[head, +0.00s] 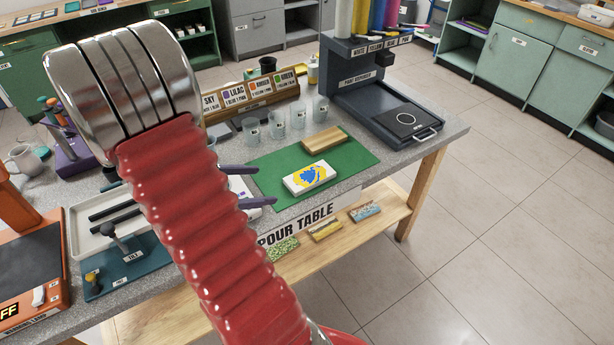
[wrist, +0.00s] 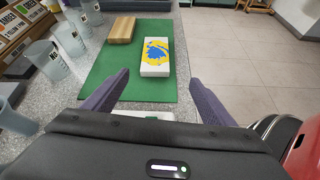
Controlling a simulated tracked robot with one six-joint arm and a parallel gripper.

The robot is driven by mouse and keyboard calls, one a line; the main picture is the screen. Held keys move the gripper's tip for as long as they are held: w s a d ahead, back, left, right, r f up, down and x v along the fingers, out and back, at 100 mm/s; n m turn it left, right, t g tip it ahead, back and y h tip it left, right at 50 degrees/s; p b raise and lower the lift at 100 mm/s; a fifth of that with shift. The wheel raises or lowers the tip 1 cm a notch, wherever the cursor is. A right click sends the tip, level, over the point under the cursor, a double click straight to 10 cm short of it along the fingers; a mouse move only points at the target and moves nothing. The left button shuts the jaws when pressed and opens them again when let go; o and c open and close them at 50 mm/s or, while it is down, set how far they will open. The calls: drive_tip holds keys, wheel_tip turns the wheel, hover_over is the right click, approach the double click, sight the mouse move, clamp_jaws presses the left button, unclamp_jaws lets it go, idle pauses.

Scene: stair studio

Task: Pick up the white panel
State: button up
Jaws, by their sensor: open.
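The white panel (head: 310,178) lies flat on a green mat (head: 360,157) on the table, with yellow and blue paint on its top. In the wrist view the panel (wrist: 148,69) lies ahead of the fingers, a little right of the mat's middle (wrist: 100,67). My gripper (wrist: 158,88) is open, with two purple fingers spread apart and nothing between them. In the head view my gripper (head: 250,187) is left of the panel, mostly hidden behind my red arm. The panel is apart from both fingers.
A wooden block (head: 324,140) lies behind the panel on the mat. Several clear cups (head: 277,125) stand behind the mat. A dark paint dispenser (head: 372,90) stands at the back right. A lower shelf (head: 388,213) holds painted panels. Floor on the right is clear.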

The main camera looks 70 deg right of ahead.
drive_tip(key=shift+n+g+h, duration=0.4)
drive_tip(key=shift+n+h, duration=0.1)
drive_tip(key=shift+n, duration=0.3)
drive_tip(key=d+f, duration=0.1)
drive_tip(key=s+d+f, duration=0.1)
drive_tip(key=d, duration=0.1)
drive_tip(key=shift+s+d+f, duration=0.1)
drive_tip(key=shift+f, duration=0.05)
approach(307, 177)
drive_tip(key=shift+x, duration=2)
drive_tip(key=shift+x, duration=2.6)
drive_tip(key=shift+c, duration=0.5)
drive_tip(key=c, duration=1.1)
